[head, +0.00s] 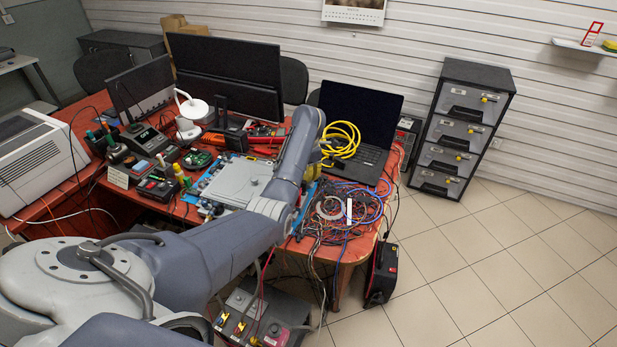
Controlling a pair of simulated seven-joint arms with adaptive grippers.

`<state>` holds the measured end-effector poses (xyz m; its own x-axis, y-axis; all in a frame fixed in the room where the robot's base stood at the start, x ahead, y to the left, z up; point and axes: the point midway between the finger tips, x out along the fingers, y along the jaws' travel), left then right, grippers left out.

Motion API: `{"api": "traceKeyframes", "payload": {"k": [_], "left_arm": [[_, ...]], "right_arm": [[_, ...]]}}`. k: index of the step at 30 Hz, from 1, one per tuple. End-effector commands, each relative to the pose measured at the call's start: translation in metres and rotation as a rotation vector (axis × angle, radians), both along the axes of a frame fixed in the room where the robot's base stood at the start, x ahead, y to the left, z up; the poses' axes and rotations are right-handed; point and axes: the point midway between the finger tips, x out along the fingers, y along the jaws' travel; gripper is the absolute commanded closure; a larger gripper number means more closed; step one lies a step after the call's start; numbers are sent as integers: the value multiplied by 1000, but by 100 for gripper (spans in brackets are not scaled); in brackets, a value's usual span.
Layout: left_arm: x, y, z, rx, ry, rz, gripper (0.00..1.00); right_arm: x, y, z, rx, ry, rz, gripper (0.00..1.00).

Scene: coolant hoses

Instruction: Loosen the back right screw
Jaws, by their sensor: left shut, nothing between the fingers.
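A flat grey plate-topped unit (240,182) lies on the red table, with blue edging and small fittings at its front left. Its back right part is behind my left forearm, so I cannot make out the back right screw. My left arm comes in from the lower left and bends up over the right side of the unit. My left gripper is mostly hidden behind that forearm, near the unit's right side. It is shut, with nothing held. Its exact distance from the screw cannot be told. My right gripper is not in view.
A yellow coiled cable (341,140) lies by an open laptop (357,122). Tangled wires (335,228) cover the table's right end. Monitors (228,78) stand behind, and small tools and devices (147,140) crowd the left. Open tiled floor (480,255) is at right.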

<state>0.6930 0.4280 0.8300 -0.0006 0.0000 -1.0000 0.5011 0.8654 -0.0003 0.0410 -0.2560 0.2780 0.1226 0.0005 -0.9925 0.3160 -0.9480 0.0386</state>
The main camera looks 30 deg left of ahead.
Motion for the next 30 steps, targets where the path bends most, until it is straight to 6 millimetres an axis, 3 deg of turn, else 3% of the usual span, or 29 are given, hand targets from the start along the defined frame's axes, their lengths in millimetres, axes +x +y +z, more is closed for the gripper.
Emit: {"api": "traceKeyframes", "payload": {"k": [30], "left_arm": [[1, -1, 1, -2, -1, 604, 100]], "right_arm": [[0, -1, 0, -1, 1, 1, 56]]}}
